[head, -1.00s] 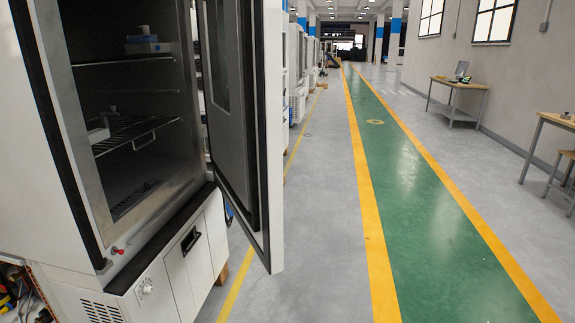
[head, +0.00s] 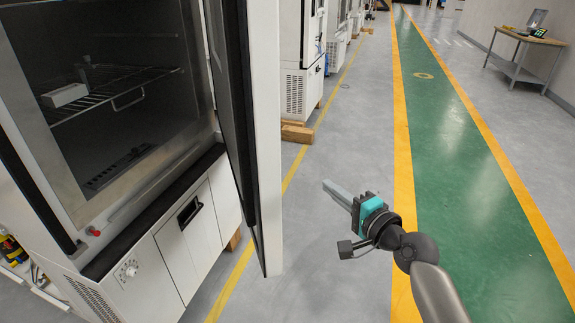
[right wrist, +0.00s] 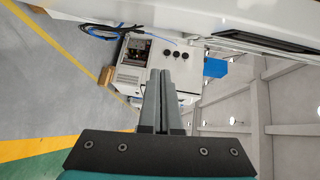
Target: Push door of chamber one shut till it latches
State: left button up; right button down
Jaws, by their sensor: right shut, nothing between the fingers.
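The chamber (head: 150,240) stands at the left of the head view with its door (head: 267,130) swung wide open, showing the door's edge and part of its dark inner side. Inside are a wire shelf (head: 110,90) and a white box (head: 64,95) on it. My right gripper (head: 328,187) is shut and empty, to the right of the door's lower part and apart from it in the picture. In the right wrist view the fingers (right wrist: 165,75) are together, with nothing between them. My left gripper is not in view.
A green walkway with yellow edges (head: 450,130) runs clear to the right. A small table (head: 525,45) stands by the far right wall.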

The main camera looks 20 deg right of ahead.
jog(key=w+a+r, duration=0.4)
jog(key=w+a, duration=0.3)
jog(key=w, duration=0.1)
jog(key=shift+w+a+t+y+p, duration=0.3)
jog(key=shift+w+t+y+p, duration=0.05)
jog(key=shift+w+t+y, duration=0.05)
jog(key=shift+r, duration=0.1)
dwell(0.4)
